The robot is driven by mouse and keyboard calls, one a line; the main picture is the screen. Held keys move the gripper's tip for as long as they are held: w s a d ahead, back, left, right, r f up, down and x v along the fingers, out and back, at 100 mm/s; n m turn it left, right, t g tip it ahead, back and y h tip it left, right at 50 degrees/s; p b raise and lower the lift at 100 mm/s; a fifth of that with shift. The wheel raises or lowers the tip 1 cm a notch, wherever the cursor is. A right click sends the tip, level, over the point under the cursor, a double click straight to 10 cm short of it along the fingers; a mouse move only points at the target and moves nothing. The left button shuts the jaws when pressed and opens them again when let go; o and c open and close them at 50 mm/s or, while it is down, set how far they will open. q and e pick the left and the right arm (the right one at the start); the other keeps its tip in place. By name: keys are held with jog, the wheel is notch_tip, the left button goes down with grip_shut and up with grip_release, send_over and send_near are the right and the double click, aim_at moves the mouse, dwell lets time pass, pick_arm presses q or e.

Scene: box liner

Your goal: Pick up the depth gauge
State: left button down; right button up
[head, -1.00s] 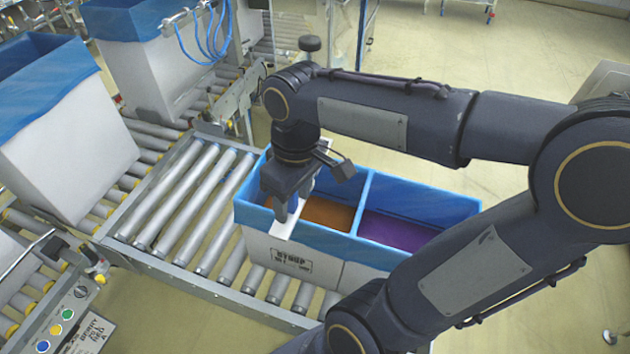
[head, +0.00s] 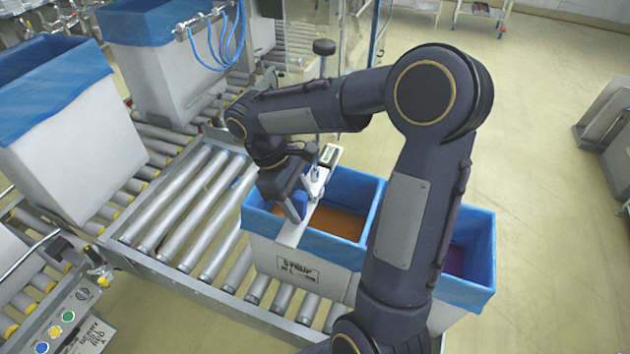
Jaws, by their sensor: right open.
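The depth gauge (head: 291,235) has a pale flat bar lying across the near compartment of the blue-lined box. A small display (head: 328,154) sits near its far end, and an upright rod with a black knob (head: 324,47) rises behind my arm. My right gripper (head: 295,212) is open, pointing down just over the bar on its left side. My wrist hides part of the gauge, and I cannot tell whether the fingers touch it. My left gripper is not in view.
The box (head: 300,270) has two blue-lined compartments, orange liquid (head: 338,222) in one and purple (head: 455,261) in the other, partly hidden by my arm. It stands on a roller conveyor (head: 190,205). Tall lined boxes (head: 75,140) stand at left. A button panel (head: 55,331) is lower left.

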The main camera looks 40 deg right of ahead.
jog(key=shift+x, duration=0.8)
jog(key=c, duration=1.1)
grip_shut()
jog(key=shift+r, duration=0.15)
